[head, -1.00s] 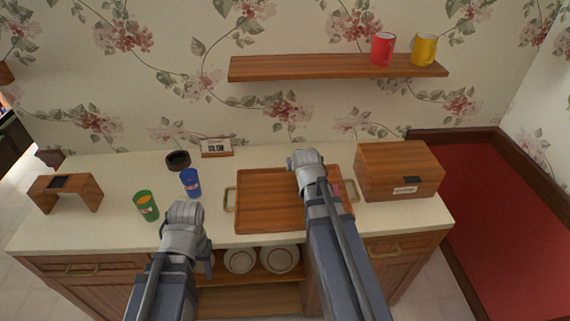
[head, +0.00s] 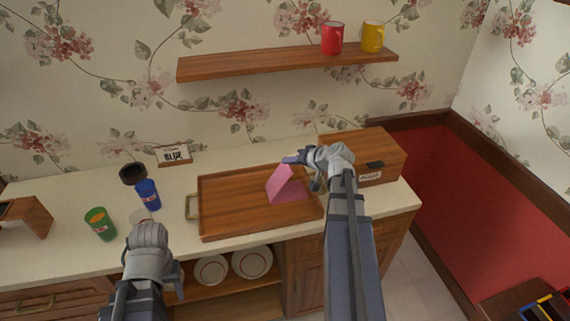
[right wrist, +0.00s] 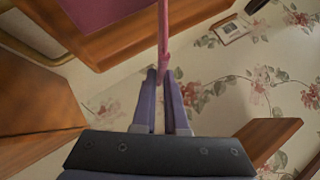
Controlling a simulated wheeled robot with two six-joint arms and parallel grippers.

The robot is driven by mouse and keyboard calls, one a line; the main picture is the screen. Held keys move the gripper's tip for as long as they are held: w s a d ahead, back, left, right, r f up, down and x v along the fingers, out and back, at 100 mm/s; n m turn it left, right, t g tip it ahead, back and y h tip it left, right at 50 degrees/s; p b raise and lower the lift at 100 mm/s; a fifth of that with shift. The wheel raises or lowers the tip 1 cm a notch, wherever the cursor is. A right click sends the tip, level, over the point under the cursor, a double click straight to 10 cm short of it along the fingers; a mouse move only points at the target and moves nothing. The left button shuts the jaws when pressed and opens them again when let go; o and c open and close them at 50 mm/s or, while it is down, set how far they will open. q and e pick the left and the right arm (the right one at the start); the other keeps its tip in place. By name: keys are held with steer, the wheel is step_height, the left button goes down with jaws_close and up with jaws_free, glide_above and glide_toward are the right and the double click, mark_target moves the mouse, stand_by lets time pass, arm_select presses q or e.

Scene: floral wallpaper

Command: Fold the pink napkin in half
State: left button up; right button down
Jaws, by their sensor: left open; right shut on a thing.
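The pink napkin (head: 279,183) is on the wooden tray (head: 230,217), near its right side. One part of it lies flat on the tray and another part is lifted and tilted up. My right gripper (head: 291,160) is shut on the raised edge. In the right wrist view the fingers (right wrist: 164,76) pinch the thin pink edge, and another part of the napkin shows at the top left. My left gripper (head: 147,238) is open and empty over the counter's front edge, left of the tray; its fingertips are mostly hidden by its own wrist.
A wooden box (head: 376,150) stands right behind the tray. A shelf (head: 285,64) with two mugs hangs above.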

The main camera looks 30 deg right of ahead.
steer(key=shift+s+d+f, duration=0.1)
steer(key=shift+d, duration=0.2)
steer(key=c, duration=0.9)
jaws_free()
steer(key=shift+p+v, duration=2.2)
steer(key=shift+v, duration=1.7)
